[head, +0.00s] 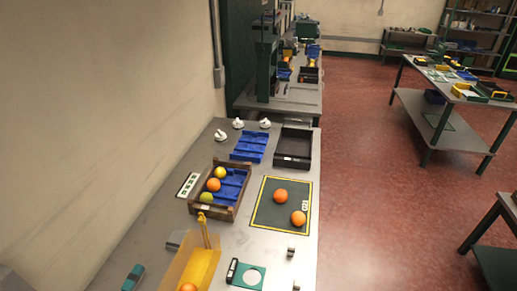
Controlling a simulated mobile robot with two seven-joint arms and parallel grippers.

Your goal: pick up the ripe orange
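Two orange-coloured oranges lie on the dark green mat (266,219) with a yellow border: one orange (281,196) near its middle, the other orange (298,218) closer to its right edge. A wooden crate (220,212) with a blue insert stands left of the mat. It holds a yellow-green fruit (220,172), an orange-coloured one (213,185) and a greener one (206,197). Another orange (188,287) is partly cut off at the bottom edge, at the yellow tray (204,262). Neither of my grippers can be made out in the head view.
The grey table (150,236) runs along the wall. A blue rack (249,146), a black empty bin (293,148) and small white knobbed items (221,136) stand at its far end. A green-and-white plate (248,276) and small metal pieces (291,252) lie near the front.

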